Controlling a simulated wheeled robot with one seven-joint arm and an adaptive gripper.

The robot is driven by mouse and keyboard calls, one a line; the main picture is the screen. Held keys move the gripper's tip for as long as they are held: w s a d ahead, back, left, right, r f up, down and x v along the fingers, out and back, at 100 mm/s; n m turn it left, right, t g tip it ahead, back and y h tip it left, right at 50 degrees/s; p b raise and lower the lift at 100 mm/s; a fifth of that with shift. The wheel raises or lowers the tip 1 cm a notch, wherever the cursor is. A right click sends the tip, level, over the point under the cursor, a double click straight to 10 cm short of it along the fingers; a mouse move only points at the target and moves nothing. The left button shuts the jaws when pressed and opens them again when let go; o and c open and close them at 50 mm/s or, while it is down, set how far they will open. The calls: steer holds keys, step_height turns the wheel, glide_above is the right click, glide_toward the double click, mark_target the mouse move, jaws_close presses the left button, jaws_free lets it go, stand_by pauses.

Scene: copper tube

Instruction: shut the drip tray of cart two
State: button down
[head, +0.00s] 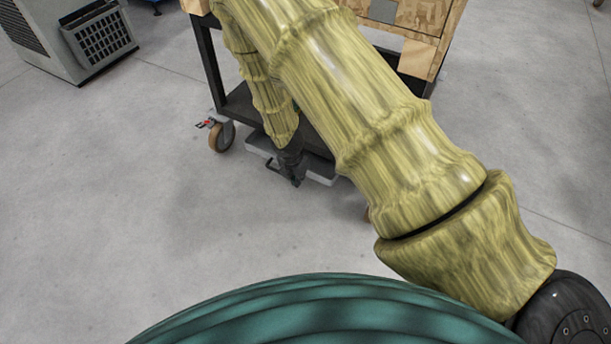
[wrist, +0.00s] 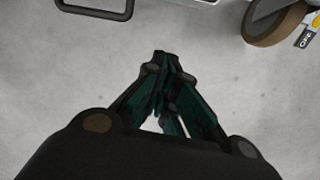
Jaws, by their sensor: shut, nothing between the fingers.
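A cart (head: 240,104) with a black frame stands ahead; I see no label telling its number. A light grey drip tray (head: 322,179) sticks out under its low shelf, partly hidden by my arm. A dark loop handle, apparently the tray's, shows at the top left of the wrist view (wrist: 98,13). My gripper (head: 296,182) points down at the tray's near side in the head view. In the wrist view (wrist: 160,54) its fingers are shut and empty over bare floor, apart from the handle. How far the tray is out is hard to tell.
An orange-brown caster wheel (head: 217,137) stands left of the tray; a caster also shows at the top right of the wrist view (wrist: 274,24). Wooden boxes (head: 415,50) sit on the cart. A grey machine (head: 70,38) stands at far left. The near floor is clear.

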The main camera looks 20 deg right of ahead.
steer(key=w+n, duration=0.1)
steer(key=b, duration=0.7)
glide_toward(311, 177)
steer(key=shift+a+f, duration=0.65)
steer(key=shift+f, duration=1.85)
steer(key=shift+s, duration=0.3)
steer(key=w+d+p, duration=0.2)
steer(key=d+p, duration=0.1)
steer(key=shift+w+r, duration=0.15)
steer(key=shift+w, duration=0.1)
steer(key=shift+w+d, duration=0.3)
steer(key=shift+d, duration=0.2)
